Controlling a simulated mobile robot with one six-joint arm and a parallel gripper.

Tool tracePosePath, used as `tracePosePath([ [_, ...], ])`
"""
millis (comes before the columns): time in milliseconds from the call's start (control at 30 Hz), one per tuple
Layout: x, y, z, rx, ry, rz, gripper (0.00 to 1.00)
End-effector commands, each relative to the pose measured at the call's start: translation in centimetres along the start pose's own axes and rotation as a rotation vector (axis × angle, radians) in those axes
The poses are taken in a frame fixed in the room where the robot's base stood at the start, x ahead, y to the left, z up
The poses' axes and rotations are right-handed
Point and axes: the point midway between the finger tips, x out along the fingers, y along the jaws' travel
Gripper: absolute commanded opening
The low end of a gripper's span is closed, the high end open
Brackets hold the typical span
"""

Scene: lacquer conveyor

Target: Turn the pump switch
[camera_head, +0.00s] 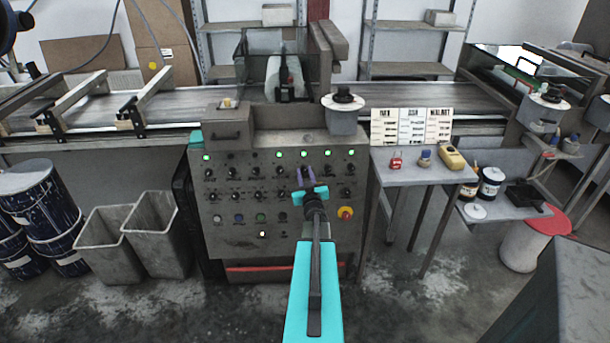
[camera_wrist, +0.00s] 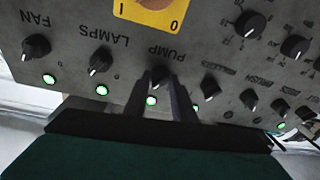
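The pump switch (camera_wrist: 161,76) is a dark knob on the grey control panel (camera_head: 235,238), under the word PUMP, which appears upside down in the wrist view. A green lamp (camera_wrist: 151,101) beside it is lit.
The lamps knob (camera_wrist: 100,62) and fan knob (camera_wrist: 36,47) sit close by, each with a lit green lamp. A red-and-yellow rotary switch (camera_head: 346,212) is lower on the panel. A side table (camera_head: 408,172) stands right; grey bins (camera_head: 152,238) stand left.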

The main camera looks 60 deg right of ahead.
Motion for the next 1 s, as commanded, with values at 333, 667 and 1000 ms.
tracePosePath([
  [333, -0.01, -0.03, 0.02, -0.017, -0.001, -0.004, 0.01],
  [667, 0.0, 0.05, 0.03, -0.152, -0.009, -0.03, 0.01],
  [1000, 0.04, 0.15, -0.23, -0.433, -0.025, -0.084, 0.01],
])
